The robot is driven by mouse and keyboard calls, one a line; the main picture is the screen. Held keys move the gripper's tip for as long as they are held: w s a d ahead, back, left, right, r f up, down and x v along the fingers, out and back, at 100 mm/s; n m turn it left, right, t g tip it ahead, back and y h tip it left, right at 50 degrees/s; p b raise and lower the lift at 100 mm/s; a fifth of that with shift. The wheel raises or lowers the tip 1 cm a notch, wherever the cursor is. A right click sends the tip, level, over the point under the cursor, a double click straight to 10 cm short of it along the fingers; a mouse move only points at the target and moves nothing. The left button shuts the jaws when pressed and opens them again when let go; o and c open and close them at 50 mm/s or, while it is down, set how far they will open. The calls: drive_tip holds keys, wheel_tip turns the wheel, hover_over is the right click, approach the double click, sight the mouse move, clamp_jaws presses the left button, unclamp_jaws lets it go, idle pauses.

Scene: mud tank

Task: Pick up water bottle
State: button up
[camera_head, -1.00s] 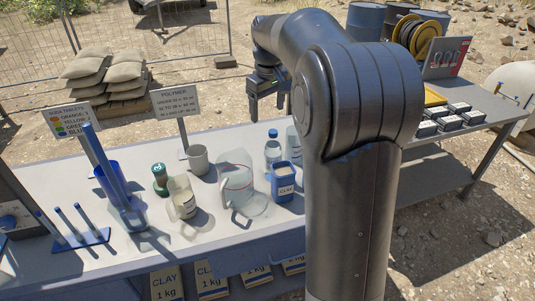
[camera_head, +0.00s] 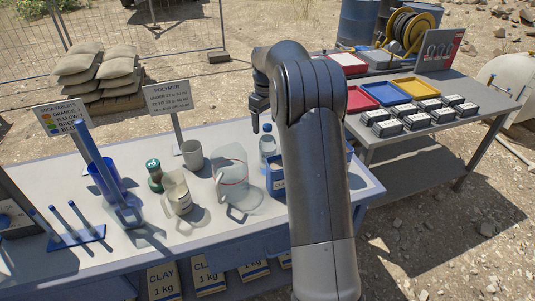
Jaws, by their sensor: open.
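The water bottle (camera_head: 267,146) is clear with a blue cap and light blue liquid. It stands upright on the bench, right of the large clear jug (camera_head: 231,172) and behind the blue clay tub (camera_head: 277,180). My gripper (camera_head: 258,122) is open and points down over the bench near the bottle's top, slightly to its left in the picture. No contact with the bottle is clear from this view. My arm hides the bench to the right of the bottle and part of the tub.
A second table (camera_head: 428,138) on the right holds coloured trays and several small boxes.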

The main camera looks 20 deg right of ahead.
hover_over(267, 150)
drive_tip(key=w+d, duration=0.1)
drive_tip(key=w, duration=0.2)
wheel_tip(267, 150, down, 5)
drive_tip(key=shift+d+f, duration=0.1)
drive_tip(key=shift+c, duration=0.2)
clamp_jaws()
idle(0.3)
